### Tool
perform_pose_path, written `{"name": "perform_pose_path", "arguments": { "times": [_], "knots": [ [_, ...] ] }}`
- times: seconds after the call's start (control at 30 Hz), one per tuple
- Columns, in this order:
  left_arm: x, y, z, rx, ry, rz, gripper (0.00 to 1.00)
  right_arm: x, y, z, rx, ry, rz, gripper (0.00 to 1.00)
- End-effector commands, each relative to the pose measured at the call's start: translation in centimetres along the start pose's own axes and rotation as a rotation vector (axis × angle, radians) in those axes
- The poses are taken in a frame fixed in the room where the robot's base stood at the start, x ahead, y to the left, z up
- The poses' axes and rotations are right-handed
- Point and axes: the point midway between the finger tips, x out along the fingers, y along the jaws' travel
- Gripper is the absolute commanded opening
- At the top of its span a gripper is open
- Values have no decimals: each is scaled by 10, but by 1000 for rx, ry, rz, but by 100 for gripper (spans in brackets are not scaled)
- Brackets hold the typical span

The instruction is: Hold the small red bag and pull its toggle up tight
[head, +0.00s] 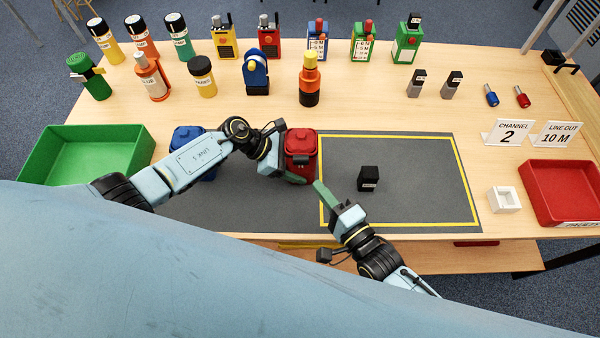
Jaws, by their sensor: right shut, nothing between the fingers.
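The small red bag (303,146) stands upright on the grey mat, at the left edge of the yellow outline. My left gripper (286,168) is at the bag's left side, with a green finger showing low against it. The bag and the gripper's angle hide whether its jaws are closed on it. My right gripper (319,187) is shut and empty, its green fingers pointing up and left just below and right of the bag. I cannot make out the toggle clearly.
A blue bag (185,133) is partly behind my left arm. A small black block (368,179) stands inside the yellow outline. A green tray (140,150) is at left, a red tray (535,190) and white holder (505,208) at right. Bottles and radios line the back.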

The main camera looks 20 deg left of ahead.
Motion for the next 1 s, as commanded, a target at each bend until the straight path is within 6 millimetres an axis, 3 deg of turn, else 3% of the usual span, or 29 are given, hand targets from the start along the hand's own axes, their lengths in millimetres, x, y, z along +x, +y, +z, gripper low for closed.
{"name": "perform_pose_path", "arguments": {
  "times": [0.33, 0.37, 0.53, 1.0],
  "knots": [
    [0, 0, 0, 0, -1, 0, 42, -5, 0, 0, 0, 0, -1, 0],
    [0, 0, 0, 0, -1, 0, 73, -5, 0, 0, 0, 0, -1, 0],
    [0, 0, 0, 0, -1, 0, 94, -5, 0, 0, 0, 0, -1, 0],
    [-11, 0, 1, 0, 1, 1, 94, -4, -6, 0, 0, 0, -1, 0]
  ]
}}
